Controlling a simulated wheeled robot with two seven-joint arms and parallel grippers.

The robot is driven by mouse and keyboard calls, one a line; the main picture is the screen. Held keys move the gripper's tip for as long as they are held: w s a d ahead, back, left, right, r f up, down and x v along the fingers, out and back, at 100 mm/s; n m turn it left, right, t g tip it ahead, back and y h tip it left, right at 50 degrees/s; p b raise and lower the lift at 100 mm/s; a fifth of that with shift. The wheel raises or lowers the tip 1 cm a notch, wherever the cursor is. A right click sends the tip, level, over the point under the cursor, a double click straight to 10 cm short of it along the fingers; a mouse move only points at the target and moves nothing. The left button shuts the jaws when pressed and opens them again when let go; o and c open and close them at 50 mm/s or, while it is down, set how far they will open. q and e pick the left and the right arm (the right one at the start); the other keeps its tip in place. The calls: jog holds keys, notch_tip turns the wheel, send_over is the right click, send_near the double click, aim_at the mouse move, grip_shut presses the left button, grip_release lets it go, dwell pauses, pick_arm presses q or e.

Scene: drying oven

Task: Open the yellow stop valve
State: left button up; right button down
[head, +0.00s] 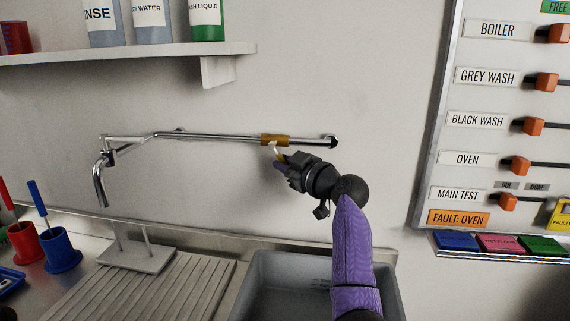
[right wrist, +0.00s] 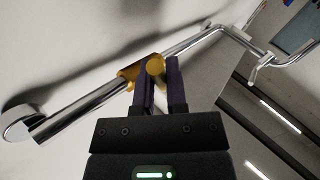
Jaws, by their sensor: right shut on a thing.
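The yellow stop valve (head: 275,140) sits on a chrome pipe (head: 220,137) that runs along the wall to a spout (head: 100,180) at the left. My right gripper (head: 281,160) is at the valve, just below the pipe. In the right wrist view the valve body (right wrist: 131,74) is around the pipe, and its yellow handle (right wrist: 155,70) is between the fingers of my right gripper (right wrist: 157,85). The fingers are shut on the handle. They partly hide it, so its exact angle is hard to tell. My left gripper is not in view.
A grey sink (head: 262,290) lies below my right arm, with a ribbed drainboard (head: 150,285) to its left. A shelf (head: 120,53) with bottles is above the pipe. A labelled board (head: 440,150) with orange sliders hangs at the right. Red (head: 24,242) and blue (head: 61,250) cups stand at the left.

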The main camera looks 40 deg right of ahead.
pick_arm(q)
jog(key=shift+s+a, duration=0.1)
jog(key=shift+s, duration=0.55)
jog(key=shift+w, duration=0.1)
